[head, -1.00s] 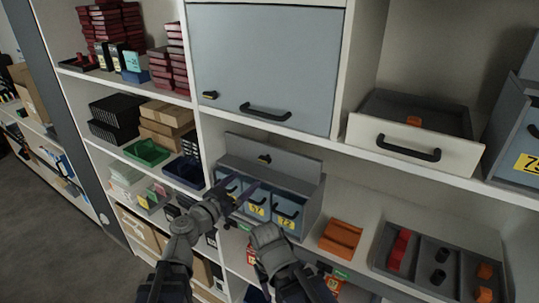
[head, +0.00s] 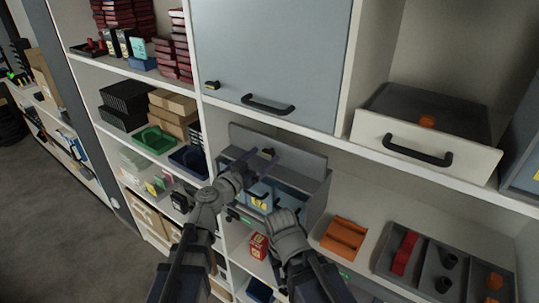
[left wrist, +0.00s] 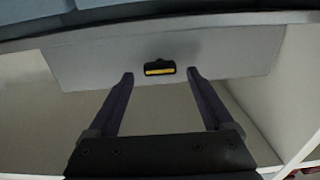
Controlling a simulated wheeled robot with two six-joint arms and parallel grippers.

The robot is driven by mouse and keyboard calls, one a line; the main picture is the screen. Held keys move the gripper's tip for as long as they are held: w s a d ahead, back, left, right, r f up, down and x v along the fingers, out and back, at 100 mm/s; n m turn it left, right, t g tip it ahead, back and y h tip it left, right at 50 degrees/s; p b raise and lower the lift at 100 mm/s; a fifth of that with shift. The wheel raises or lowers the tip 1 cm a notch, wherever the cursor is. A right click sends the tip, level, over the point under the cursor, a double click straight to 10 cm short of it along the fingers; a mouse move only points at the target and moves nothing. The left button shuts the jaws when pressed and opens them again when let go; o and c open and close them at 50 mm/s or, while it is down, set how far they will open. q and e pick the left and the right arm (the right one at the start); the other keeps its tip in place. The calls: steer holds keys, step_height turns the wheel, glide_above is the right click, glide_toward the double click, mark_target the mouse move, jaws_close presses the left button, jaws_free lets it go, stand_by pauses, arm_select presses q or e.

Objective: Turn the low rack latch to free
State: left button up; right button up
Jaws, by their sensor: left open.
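The low rack latch is a small black piece with a yellow bar (left wrist: 160,68). It lies level on a grey panel (left wrist: 225,50) in the left wrist view. In the head view this panel (head: 305,148) stands upright at the back of the low grey drawer rack (head: 318,200), and my left gripper largely covers the latch. My left gripper (head: 262,160) is open and empty. In the left wrist view its two fingers (left wrist: 160,76) stand on either side of the latch, with gaps between. My right arm's wrist (head: 290,235) is before the rack; its fingertips cannot be made out.
A blue-grey door (head: 270,60) with a black handle hangs above the rack, over a shelf edge (head: 330,143). An orange tray (head: 343,238) and a divided grey tray (head: 425,262) stand to the right. A drawer (head: 425,150) juts out at upper right.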

arm_select(q)
steer(key=shift+x, duration=0.8)
steer(key=shift+s+a, duration=0.1)
steer(key=shift+c, duration=0.3)
steer(key=c, duration=0.5)
jaws_close()
arm_select(e)
steer(key=shift+w+d, duration=0.1)
steer(key=shift+d, duration=0.15)
